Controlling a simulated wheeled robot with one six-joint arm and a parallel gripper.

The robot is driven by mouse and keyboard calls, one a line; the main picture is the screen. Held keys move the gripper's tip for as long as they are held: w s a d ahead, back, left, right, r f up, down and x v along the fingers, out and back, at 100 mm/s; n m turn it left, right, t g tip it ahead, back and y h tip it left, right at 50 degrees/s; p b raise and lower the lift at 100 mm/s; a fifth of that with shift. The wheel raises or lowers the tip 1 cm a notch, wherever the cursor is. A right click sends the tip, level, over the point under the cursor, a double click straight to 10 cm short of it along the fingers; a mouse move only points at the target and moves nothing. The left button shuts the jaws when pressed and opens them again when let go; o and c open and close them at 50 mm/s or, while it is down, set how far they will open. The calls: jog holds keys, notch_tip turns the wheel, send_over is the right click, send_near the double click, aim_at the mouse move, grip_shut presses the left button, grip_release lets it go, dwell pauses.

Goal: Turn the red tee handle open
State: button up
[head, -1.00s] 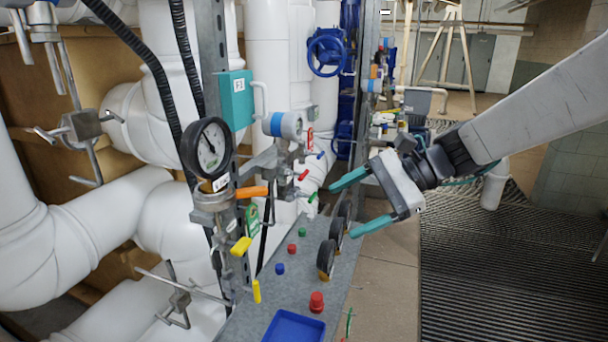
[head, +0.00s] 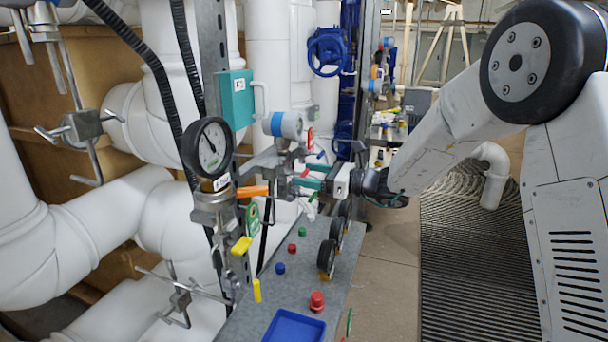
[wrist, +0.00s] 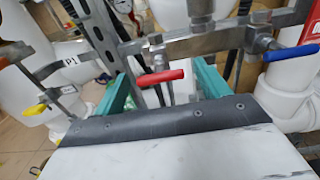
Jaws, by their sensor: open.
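The red tee handle (wrist: 160,77) shows in the wrist view as a short red bar on a metal valve stem, lying roughly level. My gripper (wrist: 163,82) is open, with one teal finger on each side of the handle. The handle stands between the fingers, and I see a gap on both sides. In the head view my gripper (head: 303,175) reaches left into the valve cluster above the grey panel. The handle there is small and mostly hidden by the fingers.
A blue handle (wrist: 290,52) sits on the right of the wrist view, and a yellow one (wrist: 36,110) on the left. A pressure gauge (head: 208,148), an orange handle (head: 252,191) and a blue tray (head: 293,326) are nearer. Free floor (head: 392,245) lies right of the panel.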

jog(key=shift+x, duration=0.9)
jog(key=c, duration=1)
